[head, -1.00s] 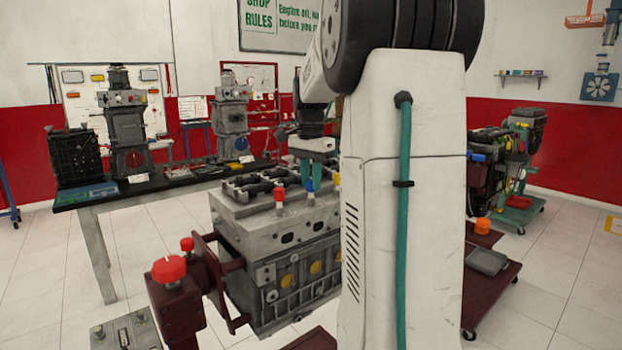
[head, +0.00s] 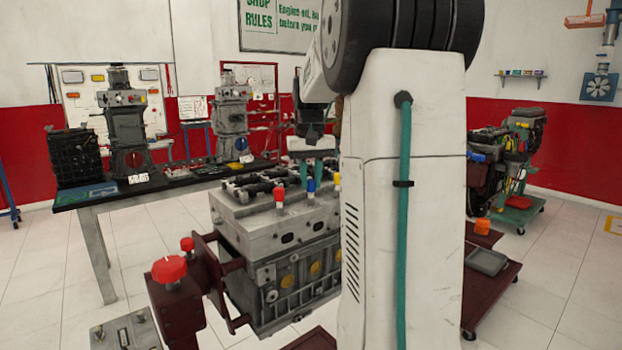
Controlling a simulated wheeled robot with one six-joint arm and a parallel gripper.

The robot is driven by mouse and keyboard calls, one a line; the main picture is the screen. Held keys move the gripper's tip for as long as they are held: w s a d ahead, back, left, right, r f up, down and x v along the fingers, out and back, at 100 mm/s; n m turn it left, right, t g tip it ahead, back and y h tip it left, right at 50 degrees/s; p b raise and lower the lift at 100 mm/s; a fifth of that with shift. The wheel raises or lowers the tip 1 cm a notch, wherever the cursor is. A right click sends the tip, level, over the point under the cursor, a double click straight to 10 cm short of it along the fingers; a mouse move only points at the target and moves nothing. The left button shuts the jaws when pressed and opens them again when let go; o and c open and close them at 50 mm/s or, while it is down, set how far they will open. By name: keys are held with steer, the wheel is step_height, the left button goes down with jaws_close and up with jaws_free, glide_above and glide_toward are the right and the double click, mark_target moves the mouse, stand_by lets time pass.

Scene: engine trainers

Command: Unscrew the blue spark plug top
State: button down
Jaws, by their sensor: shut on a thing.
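The blue spark plug top (head: 311,187) stands upright on the top of the grey engine block (head: 285,222), behind and right of a red top (head: 279,196). My gripper (head: 311,176) comes down from above with its teal fingers shut on the blue top. The lower part of the blue top shows below the fingers. Whether its thread is loose in the block cannot be told at this size.
A maroon stand with a red knob (head: 169,269) holds the block. A dark workbench (head: 130,193) with machines stands behind left. A wheeled cart (head: 488,290) stands right.

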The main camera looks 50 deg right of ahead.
mark_target(311, 180)
steer(key=n, duration=0.3)
steer(key=shift+n, duration=0.3)
steer(key=n, duration=0.4)
stand_by(1.0)
steer(key=c, duration=1.2)
jaws_free()
steer(key=shift+c, duration=0.2)
step_height(311, 180, up, 8)
steer(key=shift+f, duration=0.1)
steer(key=shift+c, duration=0.2)
